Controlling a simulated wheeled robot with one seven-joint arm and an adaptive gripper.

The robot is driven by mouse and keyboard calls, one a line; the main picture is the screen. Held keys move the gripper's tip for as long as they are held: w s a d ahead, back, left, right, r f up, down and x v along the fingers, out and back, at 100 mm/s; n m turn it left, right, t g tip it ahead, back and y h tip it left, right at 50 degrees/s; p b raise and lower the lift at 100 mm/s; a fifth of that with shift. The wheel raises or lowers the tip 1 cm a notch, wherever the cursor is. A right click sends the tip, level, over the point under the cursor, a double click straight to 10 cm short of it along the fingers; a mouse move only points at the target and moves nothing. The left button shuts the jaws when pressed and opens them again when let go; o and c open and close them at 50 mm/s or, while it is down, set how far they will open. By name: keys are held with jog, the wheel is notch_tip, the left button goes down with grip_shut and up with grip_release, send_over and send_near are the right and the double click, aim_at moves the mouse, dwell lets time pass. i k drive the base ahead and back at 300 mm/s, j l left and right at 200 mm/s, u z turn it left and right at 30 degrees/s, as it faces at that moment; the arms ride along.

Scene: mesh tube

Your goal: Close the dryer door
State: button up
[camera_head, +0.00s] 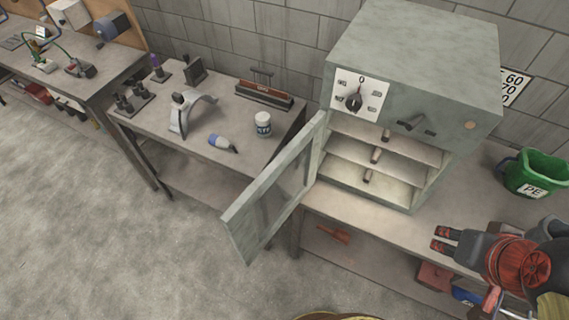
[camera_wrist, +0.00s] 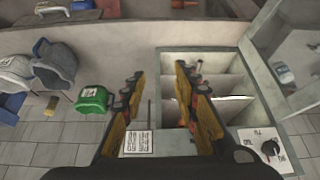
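The grey-green dryer (camera_head: 425,55) stands on the bench at the right, its shelved chamber uncovered. Its dryer door (camera_head: 262,191), a frame with a window, hangs wide open from the left side of the opening and sticks out past the bench front. In the wrist view, the shelved chamber lies beyond my fingers and the door (camera_wrist: 287,48) is at the upper right. My gripper (camera_head: 440,239) is at the lower right in the head view, well to the right of the door and apart from it. In the wrist view, my gripper (camera_wrist: 158,76) has its fingers spread and nothing between them.
A green bucket (camera_head: 541,172) stands right of the dryer and also shows in the wrist view (camera_wrist: 92,99). Left of the door, a table (camera_head: 180,149) holds a white jar (camera_head: 263,124), a bottle (camera_head: 222,142) and a curved stand. Open floor lies in front of the door.

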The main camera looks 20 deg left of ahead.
aim_at(238, 222)
jog(key=k+j+z, duration=0.1)
jog(key=j, duration=0.35)
jog(key=k+j+z, duration=0.1)
jog(key=j, duration=0.35)
jog(key=k+j+z, duration=0.1)
jog(key=k+j, duration=0.15)
jog(key=j, duration=0.2)
jog(key=k+j, duration=0.2)
jog(key=j, duration=0.2)
jog(key=k+j+z, duration=0.15)
jog(key=j, duration=0.3)
jog(key=k+j+z, duration=0.1)
jog(key=k+j, duration=0.15)
jog(key=j, duration=0.15)
